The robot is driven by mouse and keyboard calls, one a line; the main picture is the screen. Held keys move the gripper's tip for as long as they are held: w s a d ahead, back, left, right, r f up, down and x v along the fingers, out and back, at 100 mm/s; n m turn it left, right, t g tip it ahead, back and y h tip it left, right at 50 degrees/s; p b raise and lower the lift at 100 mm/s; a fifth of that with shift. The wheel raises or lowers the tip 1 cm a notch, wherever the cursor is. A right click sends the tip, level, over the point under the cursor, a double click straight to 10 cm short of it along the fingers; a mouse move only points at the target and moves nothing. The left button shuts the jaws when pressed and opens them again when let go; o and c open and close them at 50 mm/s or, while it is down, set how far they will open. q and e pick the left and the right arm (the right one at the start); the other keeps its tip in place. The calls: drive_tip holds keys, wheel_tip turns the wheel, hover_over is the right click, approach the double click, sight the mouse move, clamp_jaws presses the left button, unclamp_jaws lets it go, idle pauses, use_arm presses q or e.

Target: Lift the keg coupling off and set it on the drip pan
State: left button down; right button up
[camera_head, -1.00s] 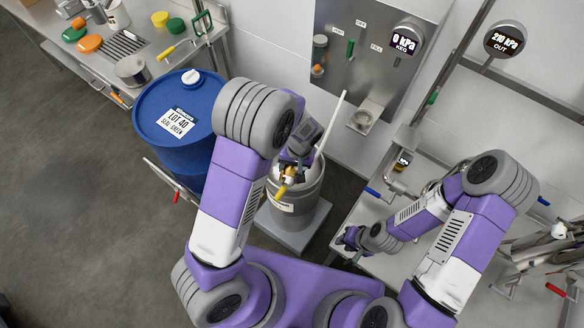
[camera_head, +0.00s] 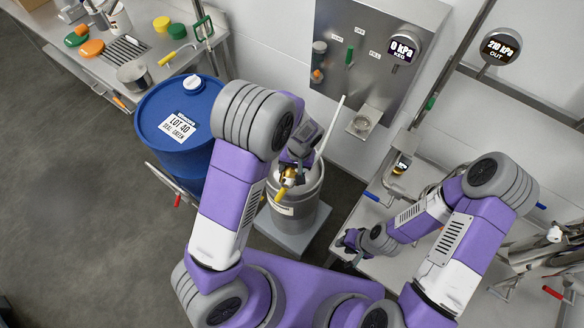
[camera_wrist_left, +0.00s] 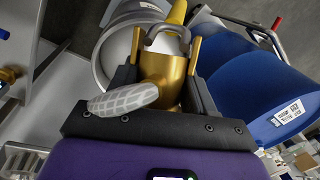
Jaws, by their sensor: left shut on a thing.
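The keg coupling (camera_head: 287,178), brass with a yellow handle, is over the top of the steel keg (camera_head: 297,207). My left gripper (camera_head: 291,165) is shut on it; in the left wrist view the brass body of the coupling (camera_wrist_left: 163,75) sits between the fingers, with a grey loop across it. The keg's rim (camera_wrist_left: 101,50) shows behind. I cannot tell whether coupling and keg touch. A small wall shelf (camera_head: 362,132) bears a shallow round dish (camera_head: 367,117), possibly the drip pan. My right gripper (camera_head: 350,243) is at the right bench; its jaws are unclear.
A blue drum (camera_head: 178,145) stands left of the keg; my left arm passes close to it. A steel panel (camera_head: 370,50) with a green valve handle and a gauge reading 0 kPa (camera_head: 403,47) is behind. A counter with several lids and a pot (camera_head: 134,76) is upper left.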

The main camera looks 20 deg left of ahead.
use_arm(q)
drive_tip(key=shift+r+p, duration=0.3)
drive_tip(key=shift+r, duration=0.25)
drive_tip(key=shift+f+b, duration=3.45)
drive_tip(key=shift+f, duration=1.1)
drive_tip(key=shift+r, duration=0.1)
